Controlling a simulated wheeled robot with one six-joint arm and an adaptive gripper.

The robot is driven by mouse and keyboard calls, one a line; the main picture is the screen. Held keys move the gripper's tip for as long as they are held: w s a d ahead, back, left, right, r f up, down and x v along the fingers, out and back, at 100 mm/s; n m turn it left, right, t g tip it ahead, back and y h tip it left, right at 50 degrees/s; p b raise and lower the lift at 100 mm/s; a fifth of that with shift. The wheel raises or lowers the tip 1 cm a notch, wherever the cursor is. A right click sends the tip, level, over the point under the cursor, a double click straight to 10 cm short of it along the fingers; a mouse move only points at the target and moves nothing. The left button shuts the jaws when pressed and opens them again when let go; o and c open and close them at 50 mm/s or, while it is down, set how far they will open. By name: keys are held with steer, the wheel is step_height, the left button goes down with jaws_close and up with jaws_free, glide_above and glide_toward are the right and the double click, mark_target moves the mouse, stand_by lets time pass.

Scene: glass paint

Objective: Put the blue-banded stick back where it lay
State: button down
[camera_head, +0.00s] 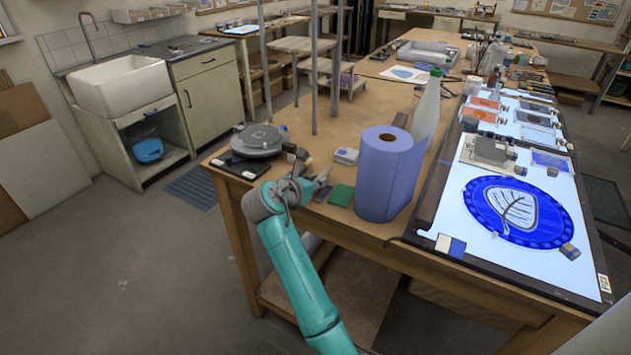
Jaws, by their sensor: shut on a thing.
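My gripper (318,182) is at the near edge of the wooden table, left of the blue paper roll and just behind a green pad (341,195). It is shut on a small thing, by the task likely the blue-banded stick. The fingers hide most of it, and no blue band can be made out at this size. I cannot tell whether the held thing touches the table. I cannot pick out the place where the stick lay.
The blue paper roll (385,182) stands close right of my gripper, with a pale bottle (427,112) behind it. A grey turntable (259,140) is to the left, and a small white box (345,156) lies behind. The light table (458,253) with a blue leaf panel (520,212) is at right.

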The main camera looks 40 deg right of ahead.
steer(key=c, duration=0.9)
jaws_free()
steer(key=shift+c, duration=0.2)
steer(key=shift+a, duration=0.1)
steer(key=v, duration=1.1)
steer(key=shift+a, duration=0.4)
steer(key=shift+s, duration=0.15)
